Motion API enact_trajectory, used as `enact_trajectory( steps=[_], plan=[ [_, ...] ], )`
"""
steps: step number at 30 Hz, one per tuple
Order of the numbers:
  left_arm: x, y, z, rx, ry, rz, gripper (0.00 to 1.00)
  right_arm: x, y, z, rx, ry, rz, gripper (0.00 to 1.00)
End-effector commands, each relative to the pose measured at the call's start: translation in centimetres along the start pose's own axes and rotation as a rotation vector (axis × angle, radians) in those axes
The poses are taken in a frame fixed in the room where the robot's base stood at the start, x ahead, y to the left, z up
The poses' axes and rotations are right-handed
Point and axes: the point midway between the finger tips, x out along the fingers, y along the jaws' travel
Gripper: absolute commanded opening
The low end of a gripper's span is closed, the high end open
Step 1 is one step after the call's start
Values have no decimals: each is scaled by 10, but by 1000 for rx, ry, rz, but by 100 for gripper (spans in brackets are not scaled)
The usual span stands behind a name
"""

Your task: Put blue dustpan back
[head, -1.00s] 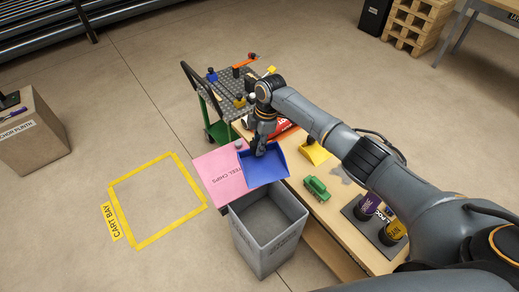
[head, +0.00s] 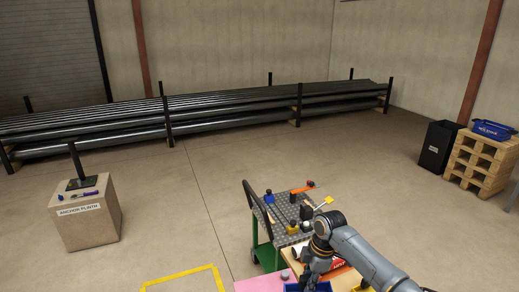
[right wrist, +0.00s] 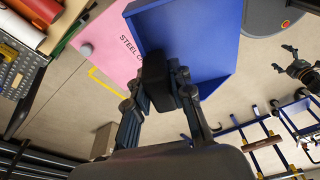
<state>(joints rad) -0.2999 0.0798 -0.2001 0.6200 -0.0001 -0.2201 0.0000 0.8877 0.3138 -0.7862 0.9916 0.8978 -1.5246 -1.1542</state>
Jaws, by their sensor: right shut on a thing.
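My right gripper (head: 312,272) is low in the head view, with the blue dustpan (head: 293,288) just showing below it at the bottom edge. In the right wrist view, my right gripper (right wrist: 165,88) is shut on the dustpan's dark handle. The dustpan's blue pan (right wrist: 205,35) fills the top middle, beyond the fingers, and partly covers a pink sheet. What looks like my left gripper (right wrist: 303,68) is at the right edge of the right wrist view, fingers apart and empty. It is not in the head view.
The pink sheet (head: 258,286) lies below. A green cart (head: 264,252) with a perforated top holding several tools stands behind the arm. Yellow floor tape (head: 185,279) is left of it. A plinth (head: 88,222), pipe racks (head: 230,112), a black bin (head: 438,147) and pallets (head: 480,160) stand farther off.

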Motion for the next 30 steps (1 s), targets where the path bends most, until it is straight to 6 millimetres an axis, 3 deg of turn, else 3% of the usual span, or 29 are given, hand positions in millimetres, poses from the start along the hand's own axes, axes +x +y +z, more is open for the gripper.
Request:
enact_trajectory(
  steps=[7,14,21,30],
  plan=[
    [3,0,0,0,0,0,90,-54,-4,-8,303,10,58,0],
    [6,1,0,0,0,1,90,-103,-29,-14,648,18,99,0],
    [9,1,1,0,0,1,90,-143,-71,-17,999,17,140,0],
    [12,1,1,0,0,1,90,-174,-130,-11,1381,7,205,0]
  ],
)
